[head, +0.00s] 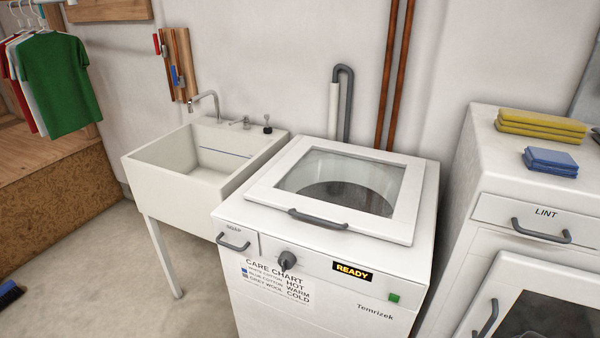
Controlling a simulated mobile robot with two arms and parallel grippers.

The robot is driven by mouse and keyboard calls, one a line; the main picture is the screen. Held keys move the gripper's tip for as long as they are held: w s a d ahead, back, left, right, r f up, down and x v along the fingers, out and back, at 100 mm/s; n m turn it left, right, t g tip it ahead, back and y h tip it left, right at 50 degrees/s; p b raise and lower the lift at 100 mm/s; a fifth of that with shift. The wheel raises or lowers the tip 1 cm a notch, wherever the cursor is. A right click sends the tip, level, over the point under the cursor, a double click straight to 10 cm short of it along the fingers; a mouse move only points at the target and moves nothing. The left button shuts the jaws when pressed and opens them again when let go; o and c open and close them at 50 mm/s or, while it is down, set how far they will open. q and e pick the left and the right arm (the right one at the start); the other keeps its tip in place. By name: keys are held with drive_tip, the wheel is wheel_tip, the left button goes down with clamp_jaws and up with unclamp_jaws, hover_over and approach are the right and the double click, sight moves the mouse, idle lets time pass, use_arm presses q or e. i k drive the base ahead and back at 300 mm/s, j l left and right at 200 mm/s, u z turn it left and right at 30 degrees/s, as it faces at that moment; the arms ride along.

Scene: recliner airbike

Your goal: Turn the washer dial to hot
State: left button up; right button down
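The white washer (250,222) stands in the middle of the head view with its glass lid (342,185) shut. Its dark grey dial (287,260) is on the upper front panel. The dial's pointing direction is too small to tell. A care chart (277,284) below the dial lists HOT, WARM and COLD. A black display (352,272) reads READY in yellow. A green button (394,298) is at the panel's right. A small drawer with a grey handle (233,240) is at the panel's left. Neither of my grippers is in view.
A white sink (160,182) on legs stands left of the washer. A white dryer (462,178) with a LINT drawer (536,216) stands at right, with folded yellow (540,125) and blue (550,160) cloths on top. Shirts (60,80) hang at far left.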

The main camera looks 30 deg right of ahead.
sight(286, 260)
drive_tip(key=z, duration=1.3)
